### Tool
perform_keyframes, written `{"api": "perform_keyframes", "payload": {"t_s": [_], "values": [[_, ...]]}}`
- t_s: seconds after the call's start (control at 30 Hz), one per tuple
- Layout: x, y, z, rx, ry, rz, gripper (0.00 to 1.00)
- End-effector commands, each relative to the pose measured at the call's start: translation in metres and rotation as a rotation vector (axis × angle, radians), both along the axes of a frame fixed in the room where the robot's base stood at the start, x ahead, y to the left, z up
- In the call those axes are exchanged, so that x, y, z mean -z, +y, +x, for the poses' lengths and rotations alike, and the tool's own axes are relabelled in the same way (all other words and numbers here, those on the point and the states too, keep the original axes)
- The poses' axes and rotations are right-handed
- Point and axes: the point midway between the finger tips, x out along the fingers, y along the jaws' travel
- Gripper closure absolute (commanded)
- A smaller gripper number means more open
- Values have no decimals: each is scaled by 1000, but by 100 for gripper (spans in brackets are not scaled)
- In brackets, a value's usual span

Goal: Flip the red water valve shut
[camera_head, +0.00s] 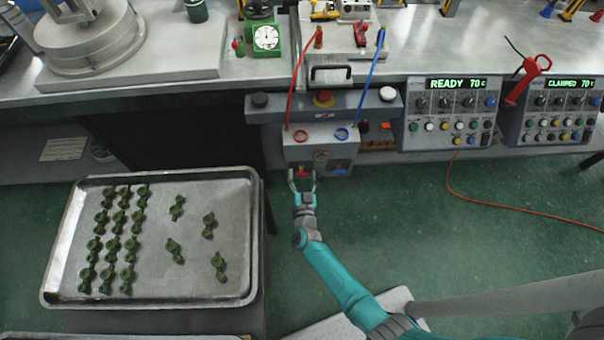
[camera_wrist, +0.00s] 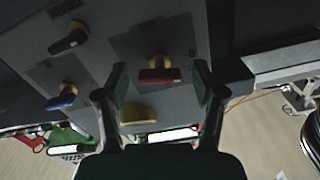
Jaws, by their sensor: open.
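The red water valve has a red bar handle (camera_wrist: 159,76) on a brass stem, on the grey face of the valve box. In the wrist view the handle lies crosswise in the picture, between my fingertips and apart from both. In the head view only a small red part of it (camera_head: 302,172) shows, just beyond my gripper (camera_head: 302,182). My gripper (camera_wrist: 161,78) is open and empty, with one finger on each side of the handle. Whether the fingertips reach as deep as the handle is hard to tell.
A blue-handled valve (camera_wrist: 60,102) and a black-handled valve (camera_wrist: 68,42) sit left of the red one in the wrist view. A yellow knob (camera_wrist: 138,113) is close below. Red and blue hoses rise from the box (camera_head: 320,150). A metal tray (camera_head: 215,285) of green parts stands left.

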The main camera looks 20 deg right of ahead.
Motion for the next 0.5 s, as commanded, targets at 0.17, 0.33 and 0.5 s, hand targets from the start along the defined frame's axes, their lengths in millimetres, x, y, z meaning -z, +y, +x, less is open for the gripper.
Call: {"api": "perform_keyframes", "payload": {"t_s": [0.17, 0.33, 0.5], "values": [[0, -3, 6, 1, 0, 1, 31], [0, -3, 7, 1, 0, 1, 31], [0, -2, 7, 1, 0, 1, 59]]}}
